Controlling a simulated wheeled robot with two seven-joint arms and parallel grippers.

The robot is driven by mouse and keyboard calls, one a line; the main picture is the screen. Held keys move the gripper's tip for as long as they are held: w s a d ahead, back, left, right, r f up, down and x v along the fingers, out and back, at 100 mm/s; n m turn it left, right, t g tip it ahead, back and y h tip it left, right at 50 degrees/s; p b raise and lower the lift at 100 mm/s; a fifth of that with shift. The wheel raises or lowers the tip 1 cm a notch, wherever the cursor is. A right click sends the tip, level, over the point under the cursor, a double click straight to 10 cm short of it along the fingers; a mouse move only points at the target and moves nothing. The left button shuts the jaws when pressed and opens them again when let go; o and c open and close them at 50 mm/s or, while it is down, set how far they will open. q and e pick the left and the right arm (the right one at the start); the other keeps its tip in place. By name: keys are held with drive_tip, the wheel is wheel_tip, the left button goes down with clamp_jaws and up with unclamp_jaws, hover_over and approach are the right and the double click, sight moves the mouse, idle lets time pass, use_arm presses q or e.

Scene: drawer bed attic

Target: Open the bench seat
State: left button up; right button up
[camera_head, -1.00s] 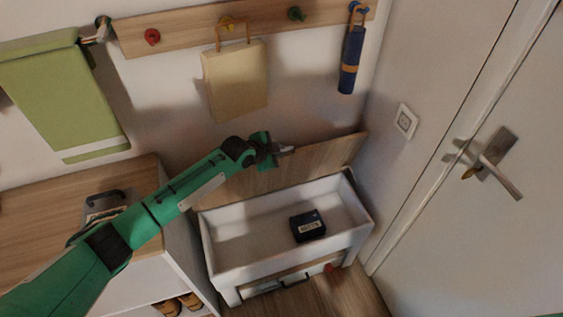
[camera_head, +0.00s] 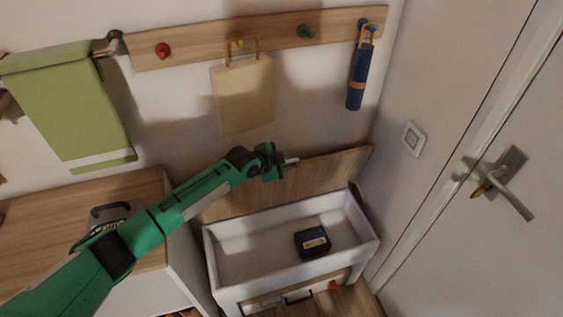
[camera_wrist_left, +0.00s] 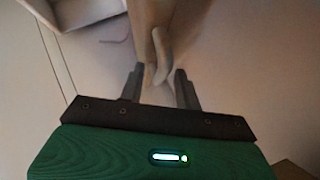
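The bench (camera_head: 217,265) is a white box with a wooden seat lid (camera_head: 325,172). The lid stands raised, tilted up against the wall behind the box, and the inside is exposed. A dark box with a pale label (camera_head: 312,241) lies inside on the bench floor. My left gripper (camera_head: 291,160) is at the upper edge of the lid, near its middle. In the left wrist view its two fingers (camera_wrist_left: 160,88) are apart, with the wooden lid edge ahead of them and nothing clearly held. Whether they touch the lid I cannot tell. My right gripper is in neither view.
A cabinet (camera_head: 60,215) with a wooden top stands left of the bench. A door with a handle (camera_head: 502,183) is at the right.

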use_arm(q)
drive_tip(key=shift+s+a+r, duration=0.1)
drive_tip(key=v, duration=1.3)
drive_tip(key=shift+r, duration=0.15)
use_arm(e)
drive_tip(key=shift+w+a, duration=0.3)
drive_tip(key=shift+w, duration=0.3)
use_arm(q)
drive_tip(key=shift+s+a, duration=0.15)
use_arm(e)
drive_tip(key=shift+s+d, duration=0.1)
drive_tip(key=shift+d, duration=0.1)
